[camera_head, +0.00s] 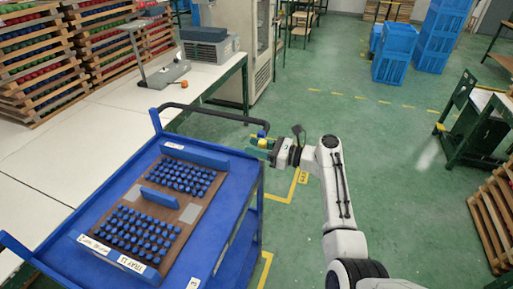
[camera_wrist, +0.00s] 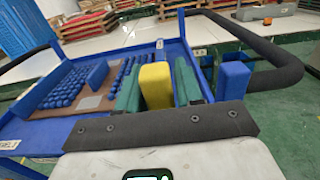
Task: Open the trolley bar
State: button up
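The trolley (camera_head: 85,255) is blue, with a dark padded bar (camera_head: 215,114) running along its far end and bending at the right corner. In the wrist view this bar (camera_wrist: 270,55) curves on the right, by an upright blue post (camera_wrist: 233,80). My gripper (camera_head: 259,144) is at the trolley's far right corner, close to the bar's right end. Its two green fingers (camera_wrist: 157,88) stand apart in the wrist view, with a yellow block (camera_wrist: 156,86) between them. I cannot tell whether they press on it. The bar is not between the fingers.
A brown tray (camera_head: 130,200) with rows of blue pieces lies on the trolley. A white table (camera_head: 50,160) stands along the left, with racks of coloured pieces behind it. Blue crates (camera_head: 394,55) are at the back.

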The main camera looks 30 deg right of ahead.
jog(key=shift+o, duration=1.2)
jog(key=v, duration=1)
jog(key=shift+s+d+b, duration=0.2)
jog(key=shift+s+b, duration=0.1)
jog(key=shift+b, duration=0.1)
jog(key=shift+c, duration=0.3)
